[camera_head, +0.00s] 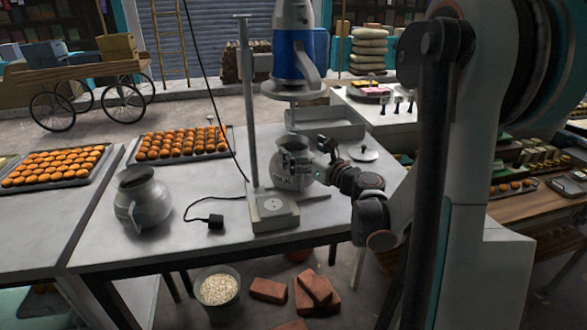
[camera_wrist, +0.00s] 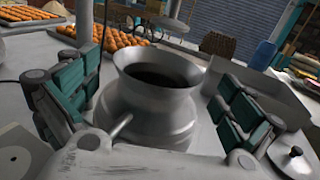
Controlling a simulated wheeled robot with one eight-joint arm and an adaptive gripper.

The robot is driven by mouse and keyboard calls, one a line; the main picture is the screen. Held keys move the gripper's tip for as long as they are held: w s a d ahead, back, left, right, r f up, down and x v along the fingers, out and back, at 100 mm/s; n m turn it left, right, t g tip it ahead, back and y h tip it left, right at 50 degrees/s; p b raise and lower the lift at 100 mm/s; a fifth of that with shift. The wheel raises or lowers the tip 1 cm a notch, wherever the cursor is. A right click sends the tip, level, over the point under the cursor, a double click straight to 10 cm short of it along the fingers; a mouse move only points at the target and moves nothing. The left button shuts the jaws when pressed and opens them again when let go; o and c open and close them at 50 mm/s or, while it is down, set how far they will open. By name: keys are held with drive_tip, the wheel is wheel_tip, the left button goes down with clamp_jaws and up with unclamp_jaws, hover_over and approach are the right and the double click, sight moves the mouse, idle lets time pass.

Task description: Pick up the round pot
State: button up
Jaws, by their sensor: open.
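A round silver metal pot (camera_head: 283,180) with a flared neck stands on the metal table (camera_head: 110,245), beside the base of the stand. My gripper (camera_head: 310,158) is at this pot, reaching in from the right. In the wrist view the pot (camera_wrist: 155,100) shows its dark open mouth between my two finger pads, one on each side. The fingers are open, with gaps to the neck; contact with the body cannot be told. A second round pot (camera_head: 146,203) with a handle stands apart at the table's left.
A stand with a blue and grey machine (camera_head: 293,45) rises close by the pot. A lid (camera_head: 363,153) lies to the right. A black plug with a cord (camera_head: 215,222) lies between the pots. Trays of orange sweets (camera_head: 183,146) sit at the back left.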

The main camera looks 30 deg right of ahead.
sight(284, 137)
drive_tip(key=w, duration=0.4)
drive_tip(key=shift+w+a, duration=0.1)
drive_tip(key=shift+a, duration=0.2)
drive_tip(key=c, duration=1.8)
drive_tip(key=shift+c, duration=0.8)
drive_tip(key=shift+r, duration=0.15)
